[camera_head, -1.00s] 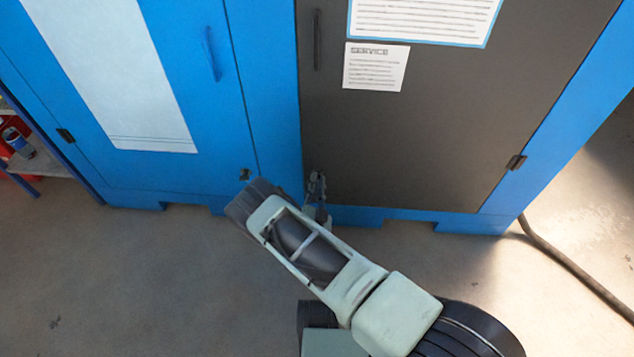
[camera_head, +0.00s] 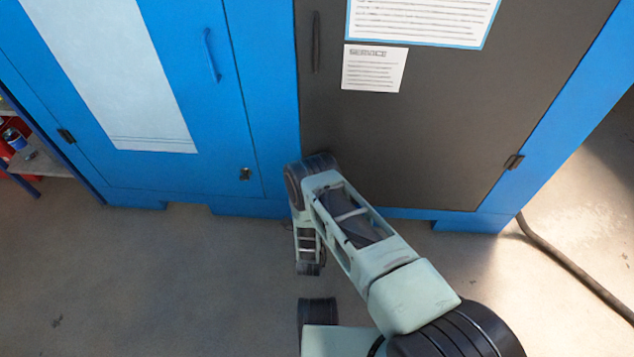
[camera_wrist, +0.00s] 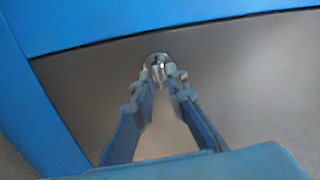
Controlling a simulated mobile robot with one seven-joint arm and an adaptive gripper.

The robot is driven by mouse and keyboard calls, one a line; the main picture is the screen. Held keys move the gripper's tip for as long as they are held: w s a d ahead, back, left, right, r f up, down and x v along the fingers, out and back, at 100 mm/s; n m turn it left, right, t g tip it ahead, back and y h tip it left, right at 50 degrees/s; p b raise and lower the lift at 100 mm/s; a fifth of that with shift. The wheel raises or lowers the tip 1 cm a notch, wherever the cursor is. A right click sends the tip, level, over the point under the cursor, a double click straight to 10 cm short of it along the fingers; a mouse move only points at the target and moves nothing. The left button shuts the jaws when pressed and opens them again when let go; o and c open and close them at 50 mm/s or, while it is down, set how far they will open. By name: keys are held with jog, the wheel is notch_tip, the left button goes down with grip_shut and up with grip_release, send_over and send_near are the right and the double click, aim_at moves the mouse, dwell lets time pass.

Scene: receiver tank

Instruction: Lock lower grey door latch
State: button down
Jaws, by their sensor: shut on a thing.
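The grey door (camera_head: 430,130) is closed in the blue cabinet, and it fills most of the wrist view (camera_wrist: 240,70). The lower latch (camera_wrist: 158,62) is a small round metal piece near the door's edge in the wrist view. My gripper (camera_wrist: 162,78) has its two fingertips closed on the latch's protruding part. In the head view my arm hides both the latch and my fingertips. The exact angle of the latch is too small to tell.
A blue door (camera_head: 110,90) with its own small latch (camera_head: 245,174) is at the left. A vertical handle (camera_head: 316,42) and a service sheet (camera_head: 374,67) are higher on the grey door. A dark hose (camera_head: 570,262) lies on the floor at the right. The floor at the left front is clear.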

jog(key=shift+w+m, duration=0.1)
jog(key=shift+m, duration=0.5)
jog(key=shift+r, duration=0.1)
jog(key=c, duration=2.1)
grip_release()
